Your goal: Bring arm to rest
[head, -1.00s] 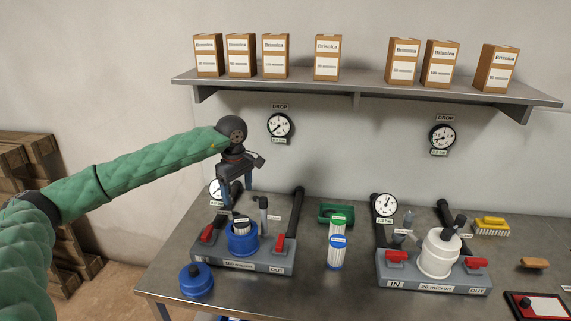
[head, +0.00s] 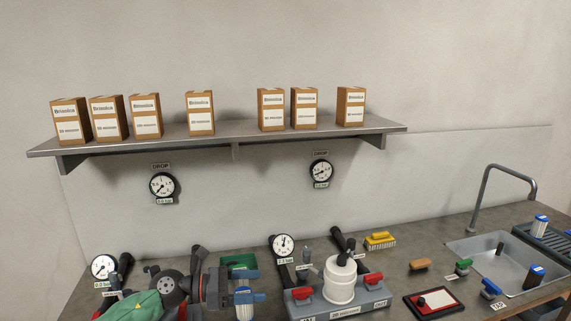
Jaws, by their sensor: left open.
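My left gripper (head: 246,286) is at the bottom of the head view, open, its blue fingers pointing right. Its green-sleeved arm (head: 132,306) comes in from the lower left. A white cartridge (head: 244,311) shows partly below the fingers, and a green tray (head: 238,262) shows behind them. I see nothing held between the fingers. My arm hides most of the left manifold, and the frame's lower edge cuts it off. My right gripper is not in view.
The right manifold with its white housing (head: 340,281) stands right of my gripper. A red-framed board (head: 434,303), a sponge brush (head: 379,241) and a sink (head: 493,262) lie farther right. A shelf (head: 232,133) with several boxes hangs above.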

